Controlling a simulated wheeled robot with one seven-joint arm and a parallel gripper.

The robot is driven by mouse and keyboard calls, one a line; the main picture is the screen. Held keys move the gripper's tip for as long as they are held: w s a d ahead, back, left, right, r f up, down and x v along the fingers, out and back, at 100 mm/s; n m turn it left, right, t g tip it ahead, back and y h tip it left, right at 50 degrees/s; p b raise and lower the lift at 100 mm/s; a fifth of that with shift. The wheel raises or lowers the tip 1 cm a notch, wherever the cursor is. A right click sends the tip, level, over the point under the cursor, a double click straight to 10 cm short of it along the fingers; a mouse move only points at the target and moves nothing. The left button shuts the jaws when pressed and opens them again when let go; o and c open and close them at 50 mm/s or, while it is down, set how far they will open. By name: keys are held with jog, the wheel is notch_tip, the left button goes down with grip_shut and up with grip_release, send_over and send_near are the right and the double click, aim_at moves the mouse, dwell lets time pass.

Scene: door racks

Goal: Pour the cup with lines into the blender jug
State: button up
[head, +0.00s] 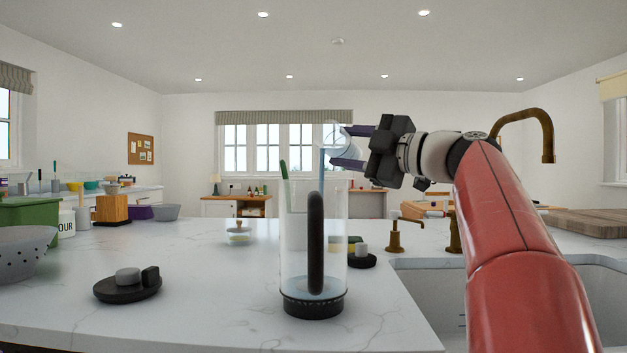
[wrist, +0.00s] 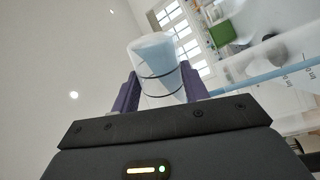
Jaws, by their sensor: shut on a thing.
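The clear cup with lines (head: 331,136) is in my gripper (head: 343,147), above the blender jug's mouth and tipped to the left. In the wrist view the cup (wrist: 157,66) shows two dark rings and pale blue liquid, and the purple fingers of my gripper (wrist: 160,78) close on its sides. A thin blue stream (head: 321,166) falls from the cup into the jug. The tall clear blender jug (head: 297,240) stands upright on the counter, with a dark handle and black base. Pale blue liquid lies at its bottom.
A black lid-like disc (head: 127,286) lies left of the jug. A smaller dark disc (head: 361,261) sits behind it to the right. The sink (head: 425,290) is at right, with a brass tap (head: 549,140). A grey colander (head: 22,252) stands far left.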

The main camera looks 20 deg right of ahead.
jog(key=shift+r+n, duration=0.2)
jog(key=shift+n, duration=0.1)
jog(key=shift+a+f, duration=0.15)
jog(key=shift+s+a+f+n+y+b, duration=0.3)
jog(key=shift+s+a+n+b, duration=0.2)
jog(key=shift+n+b, duration=0.8)
jog(key=shift+s+a+r+n+b, duration=0.15)
jog(key=shift+r+n+b, duration=0.3)
jog(key=shift+n+b, duration=0.3)
dwell(1.0)
